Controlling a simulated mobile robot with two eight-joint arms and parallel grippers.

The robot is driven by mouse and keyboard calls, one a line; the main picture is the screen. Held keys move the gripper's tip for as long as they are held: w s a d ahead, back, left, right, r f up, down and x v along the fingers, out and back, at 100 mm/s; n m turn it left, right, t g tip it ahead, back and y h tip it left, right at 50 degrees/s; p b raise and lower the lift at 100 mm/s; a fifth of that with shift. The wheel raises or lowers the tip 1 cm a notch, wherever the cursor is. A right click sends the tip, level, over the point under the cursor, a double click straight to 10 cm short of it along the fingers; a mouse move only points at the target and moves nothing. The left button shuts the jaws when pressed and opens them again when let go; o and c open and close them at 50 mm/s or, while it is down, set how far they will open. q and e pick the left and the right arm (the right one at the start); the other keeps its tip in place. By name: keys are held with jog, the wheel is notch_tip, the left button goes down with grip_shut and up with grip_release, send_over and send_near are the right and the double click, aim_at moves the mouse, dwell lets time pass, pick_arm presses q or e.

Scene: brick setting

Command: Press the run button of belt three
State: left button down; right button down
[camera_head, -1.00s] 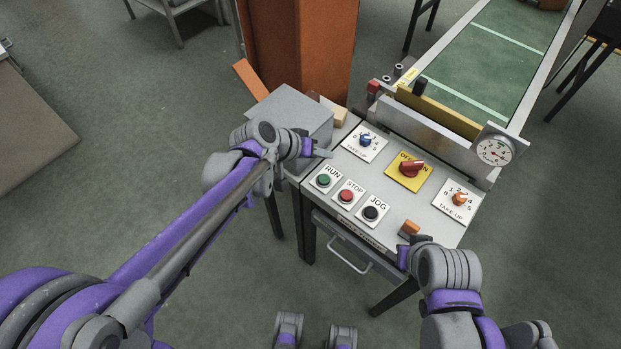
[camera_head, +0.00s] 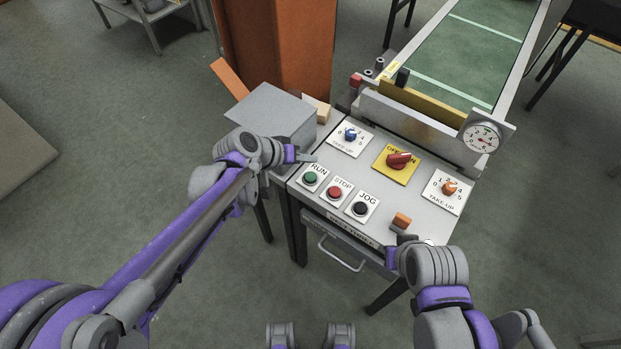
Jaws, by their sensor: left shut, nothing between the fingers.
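The green RUN button (camera_head: 310,179) sits on a white plate at the left front of the grey control panel (camera_head: 408,201). The red STOP button (camera_head: 335,193) and the black JOG button (camera_head: 360,208) are to its right. My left gripper (camera_head: 314,158) is shut and empty, its fingertips just behind the RUN plate's label in the picture. I cannot tell how high above the panel it is. My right gripper (camera_head: 402,238) is at the panel's front right edge, near an orange block (camera_head: 401,221); its fingers are mostly hidden behind its own wrist.
A grey box (camera_head: 270,112) stands left of the panel, beside an orange column (camera_head: 278,50). Behind the buttons are a blue knob (camera_head: 350,134), a red switch (camera_head: 399,160) and an orange knob (camera_head: 449,188). The green belt (camera_head: 465,50) runs away at the back, with a dial gauge (camera_head: 482,138) beside it.

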aim_at(308, 179)
pick_arm(q)
jog(key=shift+f+b, duration=1.5)
jog(key=shift+f, duration=1.05)
jog(key=shift+f+b, duration=0.3)
jog(key=shift+f, duration=0.1)
